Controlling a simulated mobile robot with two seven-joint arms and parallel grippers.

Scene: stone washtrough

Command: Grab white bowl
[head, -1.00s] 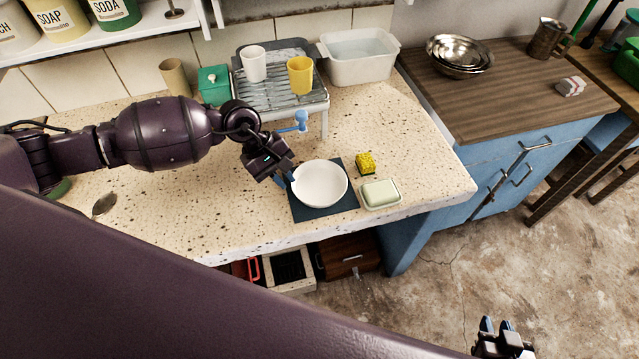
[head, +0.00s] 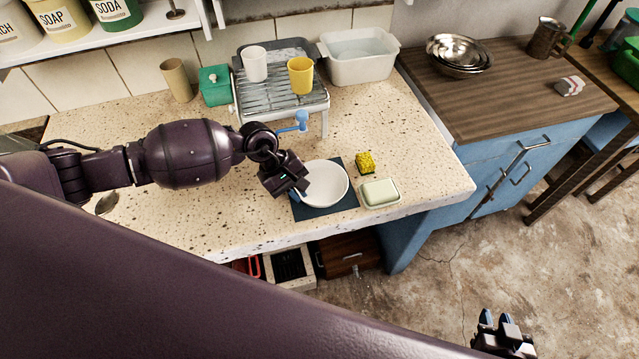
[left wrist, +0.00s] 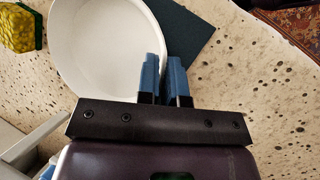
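The white bowl (head: 326,184) stands on a dark blue mat (head: 322,213) on the speckled stone counter. My left gripper (head: 297,193) is at the bowl's left rim. In the left wrist view, the bowl (left wrist: 105,48) fills the upper left, and the left gripper's blue fingers (left wrist: 164,78) are close together with the bowl's rim between them. They look shut on the rim; the contact is partly hidden. My right gripper (head: 495,319) is far from the bowl, low at the right over the floor, with its blue fingertips apart and nothing between them.
A yellow sponge (head: 365,162) and a pale green soap dish (head: 380,192) lie right of the bowl. Behind stands a dish rack (head: 284,97) with a white and a yellow cup. A spoon (head: 107,203) lies at the left. The counter's front left is clear.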

